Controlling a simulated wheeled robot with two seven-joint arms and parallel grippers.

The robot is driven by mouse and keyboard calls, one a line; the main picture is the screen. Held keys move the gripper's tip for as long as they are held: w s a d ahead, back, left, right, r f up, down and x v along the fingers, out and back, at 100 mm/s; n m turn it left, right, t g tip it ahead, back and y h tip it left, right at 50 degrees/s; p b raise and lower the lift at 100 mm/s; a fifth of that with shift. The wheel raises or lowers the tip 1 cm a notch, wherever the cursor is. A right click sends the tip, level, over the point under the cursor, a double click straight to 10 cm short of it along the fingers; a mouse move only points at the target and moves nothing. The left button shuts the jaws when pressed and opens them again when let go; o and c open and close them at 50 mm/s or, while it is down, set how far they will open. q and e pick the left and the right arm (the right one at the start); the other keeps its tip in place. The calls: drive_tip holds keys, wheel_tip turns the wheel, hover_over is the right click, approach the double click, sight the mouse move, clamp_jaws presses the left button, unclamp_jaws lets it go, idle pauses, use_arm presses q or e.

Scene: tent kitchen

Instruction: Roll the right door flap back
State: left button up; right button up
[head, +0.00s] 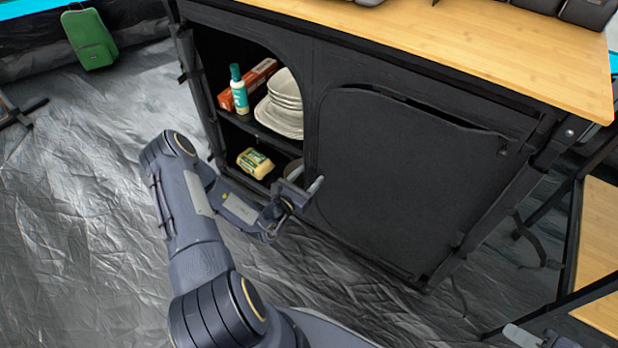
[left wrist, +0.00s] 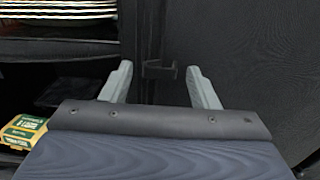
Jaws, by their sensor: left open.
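The right door flap (head: 410,185) is a black fabric panel hanging over the right half of the cabinet. Its top edge sags slightly from the frame, leaving a narrow gap. My left gripper (head: 306,180) is open in front of the post between the two compartments, by the flap's left edge. In the left wrist view, the flap (left wrist: 250,60) fills the right side. A small dark tab (left wrist: 160,70) shows between the open fingers; I cannot tell if they touch it. Part of my right gripper (head: 525,336) shows at the lower right; its jaws are unclear.
The open left compartment holds stacked plates (head: 282,105), a teal-capped bottle (head: 239,90), an orange box (head: 259,74) and a yellow-green package (head: 256,163). A wooden countertop (head: 480,40) is above. A wood-topped stand (head: 598,235) is at right.

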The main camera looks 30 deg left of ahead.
use_arm(q)
drive_tip(key=shift+w, duration=0.55)
drive_tip(key=shift+c, duration=0.3)
